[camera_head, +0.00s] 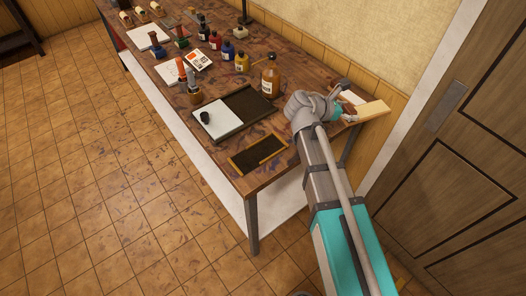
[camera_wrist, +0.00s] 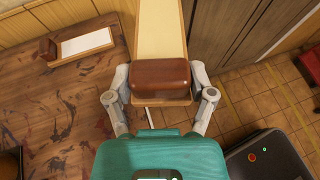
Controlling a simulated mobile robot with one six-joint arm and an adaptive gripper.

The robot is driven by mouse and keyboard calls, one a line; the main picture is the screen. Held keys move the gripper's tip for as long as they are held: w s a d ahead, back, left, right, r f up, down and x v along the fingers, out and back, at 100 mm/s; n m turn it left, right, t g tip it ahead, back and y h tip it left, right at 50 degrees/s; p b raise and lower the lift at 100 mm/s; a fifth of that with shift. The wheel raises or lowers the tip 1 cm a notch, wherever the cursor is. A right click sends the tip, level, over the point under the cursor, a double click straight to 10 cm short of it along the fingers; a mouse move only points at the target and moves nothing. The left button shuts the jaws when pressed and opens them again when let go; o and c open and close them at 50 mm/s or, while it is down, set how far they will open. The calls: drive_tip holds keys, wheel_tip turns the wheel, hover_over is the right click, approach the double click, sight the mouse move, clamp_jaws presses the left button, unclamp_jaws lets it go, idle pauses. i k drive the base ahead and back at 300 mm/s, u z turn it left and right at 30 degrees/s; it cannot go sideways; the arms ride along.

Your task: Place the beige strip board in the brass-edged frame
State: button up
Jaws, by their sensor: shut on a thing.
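The beige strip board (camera_head: 373,110) is held in the air past the right end of the workbench, beside the wall. In the wrist view the board (camera_wrist: 161,30) runs away from me, with a brown block handle (camera_wrist: 160,77) on its near end. My gripper (camera_wrist: 161,97) is shut on that handle, one finger on each side. In the head view my gripper (camera_head: 338,114) is partly hidden by my arm. The brass-edged frame (camera_head: 258,153) lies flat at the bench's near right corner. Its dark inside shows empty.
A dark tray (camera_head: 252,103) with a white sheet and small black object lies behind the frame. An amber bottle (camera_head: 270,76) and several ink bottles stand farther back. A white strip with a brown handle (camera_wrist: 82,44) lies on the bench near the wall. A door (camera_head: 460,150) is at right.

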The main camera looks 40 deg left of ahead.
sight(259, 153)
drive_tip(key=z, duration=0.05)
drive_tip(key=k, duration=0.9)
drive_tip(key=u, duration=0.55)
